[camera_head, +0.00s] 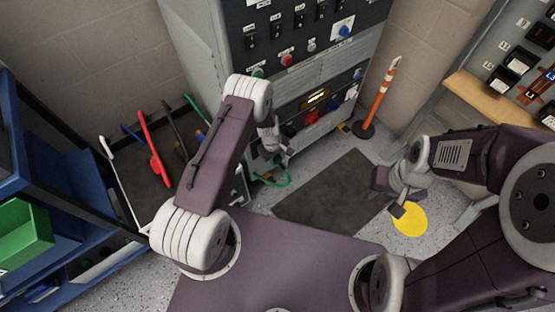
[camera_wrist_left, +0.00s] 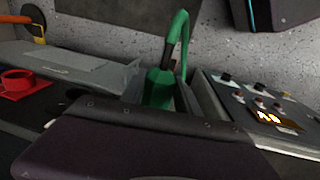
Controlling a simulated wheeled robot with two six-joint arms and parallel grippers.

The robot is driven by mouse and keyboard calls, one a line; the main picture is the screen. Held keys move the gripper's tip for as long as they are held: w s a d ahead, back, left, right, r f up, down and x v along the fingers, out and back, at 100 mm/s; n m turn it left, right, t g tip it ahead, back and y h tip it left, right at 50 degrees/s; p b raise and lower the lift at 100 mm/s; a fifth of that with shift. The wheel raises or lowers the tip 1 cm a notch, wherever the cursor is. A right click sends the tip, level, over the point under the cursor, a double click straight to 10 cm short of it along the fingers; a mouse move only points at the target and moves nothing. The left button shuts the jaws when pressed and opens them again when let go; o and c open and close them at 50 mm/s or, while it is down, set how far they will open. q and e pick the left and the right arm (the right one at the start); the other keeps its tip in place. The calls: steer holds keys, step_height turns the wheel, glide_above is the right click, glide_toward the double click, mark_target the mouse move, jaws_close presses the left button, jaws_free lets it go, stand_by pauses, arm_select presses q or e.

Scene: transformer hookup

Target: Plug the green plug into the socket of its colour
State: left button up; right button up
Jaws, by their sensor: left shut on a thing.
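My left gripper (camera_head: 283,157) is at the lower front of the grey cabinet (camera_head: 340,80). In the left wrist view the green plug (camera_wrist_left: 158,88) sits between its fingers, which are shut on it. The plug's green cable (camera_wrist_left: 180,40) loops away from it and also shows below the gripper in the head view (camera_head: 275,182). A red socket (camera_head: 312,117) and a blue socket (camera_head: 334,103) are on the cabinet's lower panel. No green socket can be made out, and the plug's tip is hidden. My right gripper (camera_head: 398,208) hangs over the floor; its jaws are too small to judge.
An orange and white post (camera_head: 380,95) stands right of the cabinet. A dark mat (camera_head: 325,195) and a yellow disc (camera_head: 409,220) lie on the floor. A blue shelf with a green bin (camera_head: 22,235) and a rack of coloured tools (camera_head: 155,155) stand left.

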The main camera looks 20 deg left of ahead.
arm_select(q)
steer(key=shift+w+a, duration=0.5)
steer(key=shift+a, duration=0.1)
steer(key=o, duration=1.3)
steer(key=shift+o, duration=0.6)
steer(key=shift+o, duration=0.8)
steer(key=r+p, duration=0.3)
steer(key=r, duration=0.1)
steer(key=r+p, duration=0.2)
steer(key=r, duration=0.1)
steer(key=shift+s+a+p, duration=0.25)
steer(key=shift+s+p, duration=0.1)
steer(key=shift+s, duration=0.05)
steer(key=shift+r, duration=0.1)
